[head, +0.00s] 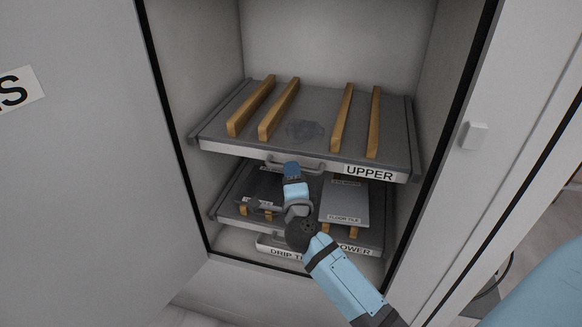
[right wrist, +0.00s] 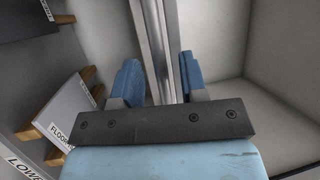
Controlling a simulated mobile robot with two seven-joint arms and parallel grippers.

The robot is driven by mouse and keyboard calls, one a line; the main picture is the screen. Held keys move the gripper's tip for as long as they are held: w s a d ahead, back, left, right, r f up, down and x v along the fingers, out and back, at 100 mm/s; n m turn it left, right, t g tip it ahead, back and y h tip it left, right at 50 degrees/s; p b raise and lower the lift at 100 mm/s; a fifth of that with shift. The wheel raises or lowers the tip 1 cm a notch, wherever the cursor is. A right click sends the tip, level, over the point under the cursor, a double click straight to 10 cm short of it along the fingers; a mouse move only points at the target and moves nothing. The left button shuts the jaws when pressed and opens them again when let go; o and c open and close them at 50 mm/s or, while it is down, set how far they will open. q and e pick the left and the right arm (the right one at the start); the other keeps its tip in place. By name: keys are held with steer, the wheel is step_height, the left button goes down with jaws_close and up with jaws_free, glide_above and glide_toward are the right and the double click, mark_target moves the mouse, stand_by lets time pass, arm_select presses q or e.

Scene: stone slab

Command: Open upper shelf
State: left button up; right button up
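The upper shelf (head: 321,137) is a grey pull-out tray with a white front labelled UPPER, inside an open cabinet. Its metal handle (head: 276,161) is on the front edge, left of the label. My right gripper (head: 291,168) is at this handle, with its blue fingers partly covering it. In the right wrist view, the two blue fingers (right wrist: 158,78) are apart on either side of a grey metal bar (right wrist: 157,45) of the shelf front. I see no firm grip on it. My left gripper is not in view.
Several wooden bars (head: 342,118) lie on the upper shelf. Below is the lower shelf (head: 372,240) with a floor tile (head: 345,203) and dark pieces, above a drip tray front (head: 284,251). The open cabinet door (head: 75,150) stands at left; the cabinet's side frame is at right.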

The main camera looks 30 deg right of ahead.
steer(key=shift+x, duration=0.9)
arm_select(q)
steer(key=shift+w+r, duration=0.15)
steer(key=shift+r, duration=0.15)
arm_select(e)
steer(key=shift+w+d, duration=0.1)
steer(key=shift+w, duration=0.1)
